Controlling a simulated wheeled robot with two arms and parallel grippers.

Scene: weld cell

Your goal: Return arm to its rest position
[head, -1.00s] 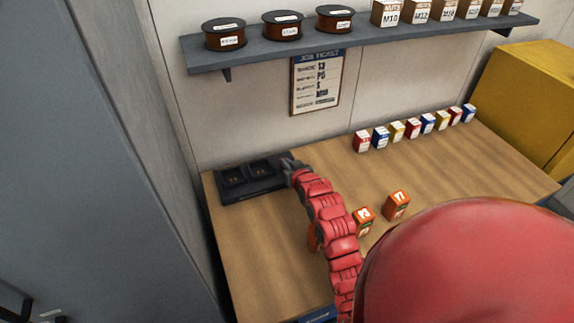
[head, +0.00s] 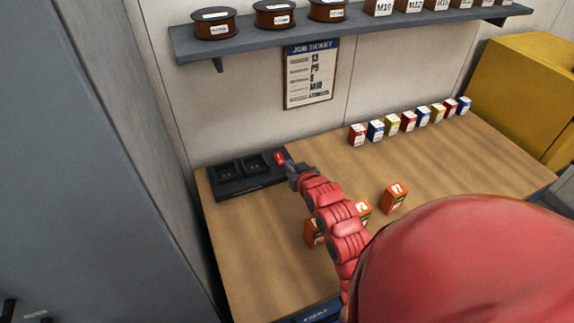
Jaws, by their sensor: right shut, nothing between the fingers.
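My right arm reaches up from the bottom of the head view over the wooden workbench (head: 262,250). Its dark gripper (head: 289,166) is shut and empty, just right of the black charger dock (head: 228,186) at the bench's back left corner. A small red piece (head: 280,158) shows at the right end of the dock, close beside the fingertips; whether they touch it I cannot tell. My left gripper is not in view.
Orange boxes (head: 393,198) stand on the bench, some partly behind my arm. A row of small coloured boxes (head: 408,122) stands at the back. A wall shelf (head: 350,33) holds spools and cartons. A grey cabinet (head: 80,160) stands left, a yellow one (head: 520,85) right.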

